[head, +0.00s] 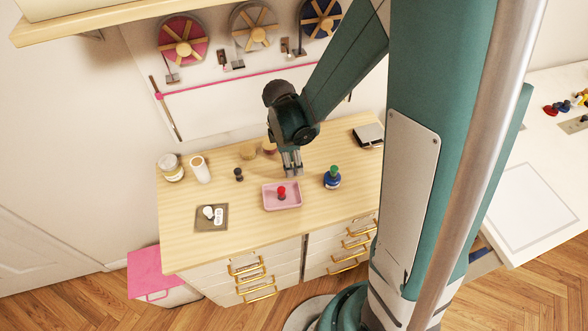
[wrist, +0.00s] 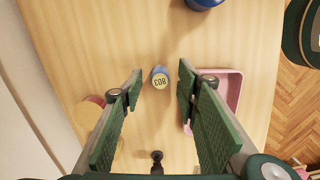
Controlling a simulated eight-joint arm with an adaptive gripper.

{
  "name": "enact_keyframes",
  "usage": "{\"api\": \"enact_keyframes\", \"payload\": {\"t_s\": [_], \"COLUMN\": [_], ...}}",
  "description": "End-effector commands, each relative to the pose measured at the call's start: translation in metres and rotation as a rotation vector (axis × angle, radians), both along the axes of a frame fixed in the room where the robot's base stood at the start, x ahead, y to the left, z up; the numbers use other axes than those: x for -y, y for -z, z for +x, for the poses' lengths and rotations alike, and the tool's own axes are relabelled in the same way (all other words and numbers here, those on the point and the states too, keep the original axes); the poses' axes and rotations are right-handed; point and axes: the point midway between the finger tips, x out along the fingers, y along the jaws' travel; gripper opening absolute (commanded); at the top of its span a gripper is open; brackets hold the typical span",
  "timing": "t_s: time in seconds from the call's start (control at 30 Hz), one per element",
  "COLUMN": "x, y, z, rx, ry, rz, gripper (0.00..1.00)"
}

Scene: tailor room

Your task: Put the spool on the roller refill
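My gripper (wrist: 160,88) is open, with its two fingers apart. It points down over the middle of the wooden counter, where it also shows in the head view (head: 292,170). A small bluish cylinder with a pale "803" top, which looks like the spool (wrist: 160,78), lies between the fingertips in the wrist view, with gaps on both sides. I cannot make it out in the head view. A white upright cylinder with a tan top, probably the roller refill (head: 200,170), stands at the counter's left. It is not visible in the wrist view.
A pink tray (head: 269,206) with a red-topped item (head: 281,191) sits in front of my gripper. A blue-green bottle (head: 332,178) stands right. A dark knob-like piece (head: 238,174), round discs (head: 248,152), a jar (head: 171,168) and a tan mat (head: 203,227) are left.

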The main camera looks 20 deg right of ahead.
Motion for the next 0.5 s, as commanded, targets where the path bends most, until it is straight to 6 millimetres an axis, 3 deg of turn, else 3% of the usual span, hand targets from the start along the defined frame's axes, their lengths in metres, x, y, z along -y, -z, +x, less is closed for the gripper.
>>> {"api": "enact_keyframes", "payload": {"t_s": [0.2,0.5], "x": [0.002,0.003], "y": [0.018,0.023], "z": [0.0,-0.001], "rx": [0.0,0.0], "ry": [0.0,0.0], "rz": [0.0,0.0], "gripper": [0.32,0.32]}}
